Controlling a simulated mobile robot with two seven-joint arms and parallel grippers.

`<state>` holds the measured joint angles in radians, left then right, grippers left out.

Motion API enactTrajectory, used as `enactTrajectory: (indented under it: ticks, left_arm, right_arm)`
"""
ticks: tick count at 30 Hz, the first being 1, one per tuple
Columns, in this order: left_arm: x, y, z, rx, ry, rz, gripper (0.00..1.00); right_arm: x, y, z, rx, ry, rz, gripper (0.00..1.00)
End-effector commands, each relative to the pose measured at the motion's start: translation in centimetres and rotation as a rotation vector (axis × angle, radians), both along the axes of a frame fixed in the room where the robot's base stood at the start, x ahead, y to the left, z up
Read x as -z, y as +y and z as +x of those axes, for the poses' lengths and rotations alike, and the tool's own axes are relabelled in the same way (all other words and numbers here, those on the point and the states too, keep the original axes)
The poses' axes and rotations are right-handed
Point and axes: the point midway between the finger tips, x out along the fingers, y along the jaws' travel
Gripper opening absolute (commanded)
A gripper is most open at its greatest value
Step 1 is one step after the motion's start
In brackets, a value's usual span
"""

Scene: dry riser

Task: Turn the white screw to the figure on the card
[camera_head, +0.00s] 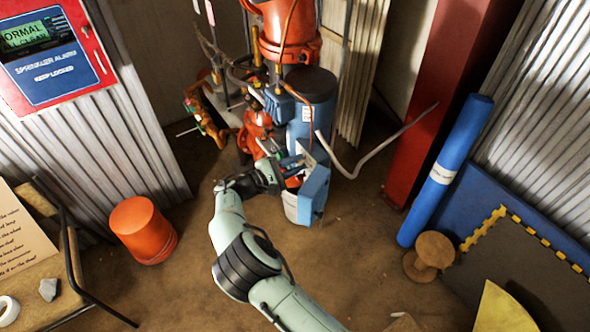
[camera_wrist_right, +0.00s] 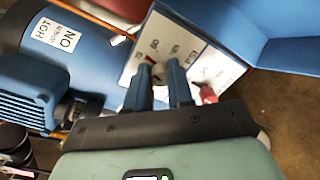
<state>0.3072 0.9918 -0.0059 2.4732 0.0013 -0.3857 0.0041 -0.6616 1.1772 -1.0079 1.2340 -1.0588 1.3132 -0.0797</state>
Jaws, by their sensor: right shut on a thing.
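My right gripper (camera_head: 293,163) reaches into the small blue box (camera_head: 314,193) on the blue motor's side. In the right wrist view its two blue fingers (camera_wrist_right: 166,68) point at the white marked panel (camera_wrist_right: 212,64) inside the box. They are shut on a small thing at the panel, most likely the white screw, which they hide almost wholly. A few figures show around the fingertips, too small to read surely. A sheet with printed lines (camera_head: 20,240) lies at the far left and may be the card. My left gripper is not in view.
A red knob (camera_wrist_right: 207,94) sits beside the right finger. The blue motor (camera_wrist_right: 75,45) bears a HOT label. An orange bucket (camera_head: 143,229), a grey hose (camera_head: 375,158), red pipework (camera_head: 258,130) and a blue roll (camera_head: 446,170) stand around. Brown floor is free in front.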

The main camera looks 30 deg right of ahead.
Motion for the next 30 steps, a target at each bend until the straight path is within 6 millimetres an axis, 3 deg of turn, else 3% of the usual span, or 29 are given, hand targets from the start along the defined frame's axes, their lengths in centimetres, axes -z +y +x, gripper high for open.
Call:
enactTrajectory:
  ticks: [3,15,30]
  left_arm:
    - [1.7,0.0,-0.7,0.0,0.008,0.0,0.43]
    - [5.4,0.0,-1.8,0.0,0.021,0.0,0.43]
    - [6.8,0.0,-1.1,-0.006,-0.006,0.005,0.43]
  right_arm:
    - [0.5,0.2,-0.1,-0.001,-0.109,0.012,0.0]
    - [0.5,0.2,-0.1,0.0,-0.446,0.039,0.0]
    - [0.3,0.2,-0.1,-0.001,-0.632,0.055,0.0]
